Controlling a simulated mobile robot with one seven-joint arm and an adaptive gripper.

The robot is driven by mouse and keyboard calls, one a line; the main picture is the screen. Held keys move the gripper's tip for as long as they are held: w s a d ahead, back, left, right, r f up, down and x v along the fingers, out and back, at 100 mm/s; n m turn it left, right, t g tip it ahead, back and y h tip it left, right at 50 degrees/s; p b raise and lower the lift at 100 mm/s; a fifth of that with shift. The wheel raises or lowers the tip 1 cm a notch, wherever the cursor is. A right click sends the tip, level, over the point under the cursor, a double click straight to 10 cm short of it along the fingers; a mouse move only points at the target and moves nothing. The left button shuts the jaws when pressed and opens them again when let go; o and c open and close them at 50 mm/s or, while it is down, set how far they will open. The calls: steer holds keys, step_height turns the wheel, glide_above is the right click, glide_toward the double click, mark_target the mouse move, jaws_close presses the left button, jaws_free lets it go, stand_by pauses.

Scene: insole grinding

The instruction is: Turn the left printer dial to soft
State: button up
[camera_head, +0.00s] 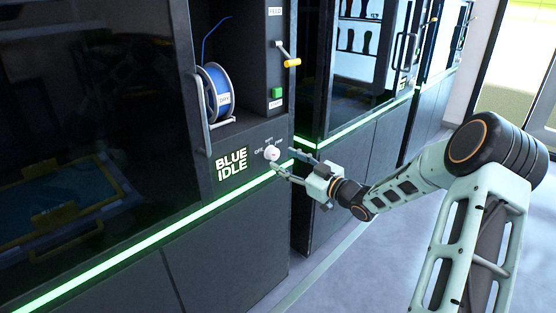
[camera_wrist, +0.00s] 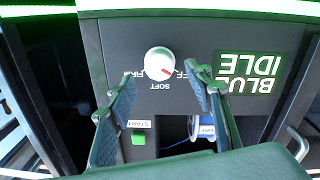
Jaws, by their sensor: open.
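The white round printer dial (camera_head: 272,153) sits on the dark front panel, right of the "BLUE IDLE" display (camera_head: 231,163). In the wrist view, which is upside down, the dial (camera_wrist: 158,61) carries a red mark pointing to the lower right, toward the partly hidden OFF label. The SOFT label (camera_wrist: 160,86) is below the dial in that view, and the FIRM label is partly covered by a finger. My gripper (camera_head: 285,162) is open and empty, close in front of the dial. In the wrist view its fingertips (camera_wrist: 160,74) spread to either side of the dial, apparently not touching it.
Above the dial are a blue filament spool (camera_head: 216,92), a green START button (camera_head: 277,93) and a yellow-tipped feed lever (camera_head: 290,60). A vertical door handle (camera_head: 203,115) stands out to the left. A second printer stands to the right; open floor lies in front.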

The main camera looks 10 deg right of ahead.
mark_target(276, 155)
steer(key=shift+x, duration=2)
steer(key=c, duration=1.2)
